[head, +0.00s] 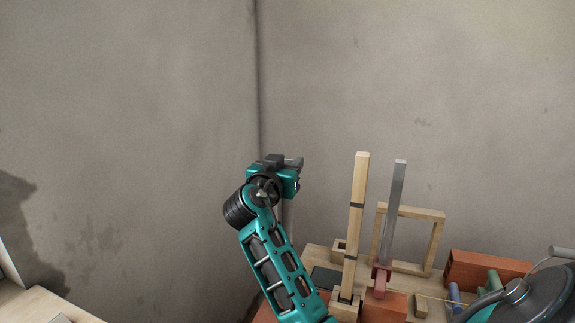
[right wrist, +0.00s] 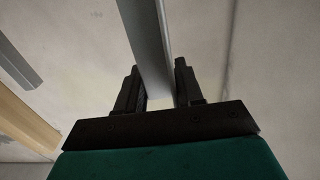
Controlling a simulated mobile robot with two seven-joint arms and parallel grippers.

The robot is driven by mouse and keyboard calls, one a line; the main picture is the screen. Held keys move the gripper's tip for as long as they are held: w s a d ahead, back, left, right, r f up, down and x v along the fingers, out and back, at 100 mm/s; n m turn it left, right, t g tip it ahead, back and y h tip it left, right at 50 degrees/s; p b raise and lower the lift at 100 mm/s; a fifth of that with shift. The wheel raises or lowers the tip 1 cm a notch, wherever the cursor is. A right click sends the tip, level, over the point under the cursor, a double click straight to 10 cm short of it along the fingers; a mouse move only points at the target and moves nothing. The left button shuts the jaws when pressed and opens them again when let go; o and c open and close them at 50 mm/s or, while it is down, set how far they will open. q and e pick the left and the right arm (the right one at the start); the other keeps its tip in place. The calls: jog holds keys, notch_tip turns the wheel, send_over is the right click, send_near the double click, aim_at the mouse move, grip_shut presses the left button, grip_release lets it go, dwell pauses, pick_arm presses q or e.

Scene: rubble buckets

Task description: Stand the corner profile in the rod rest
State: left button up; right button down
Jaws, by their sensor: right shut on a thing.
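The corner profile, a long grey metal strip (right wrist: 150,45), runs between the fingers of my right gripper (right wrist: 160,88) in the right wrist view. In the head view my right gripper (head: 294,163) is raised left of the standing posts, shut on the profile (head: 288,215). The profile hangs roughly upright below it, partly hidden by my arm. An open wooden frame (head: 439,245) stands behind the posts and may be the rod rest; I cannot tell for sure. My left gripper is not in view.
A tall wooden post (head: 355,220) stands in a wooden socket block. A grey bar (head: 393,210) stands upright by a red block (head: 380,280). A brick (head: 470,268) and a dark round lid-like thing (head: 540,295) lie right. The wall is close behind.

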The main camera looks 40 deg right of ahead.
notch_tip(320, 180, up, 7)
jog(key=p, duration=0.3)
jog(key=shift+p, duration=0.35)
dwell(0.4)
jog(key=a+b, duration=0.6)
jog(key=a, duration=1.5)
jog(key=shift+f+b, duration=0.2)
jog(key=shift+b, duration=0.15)
jog(key=shift+s, duration=0.1)
jog(key=shift+f, duration=0.15)
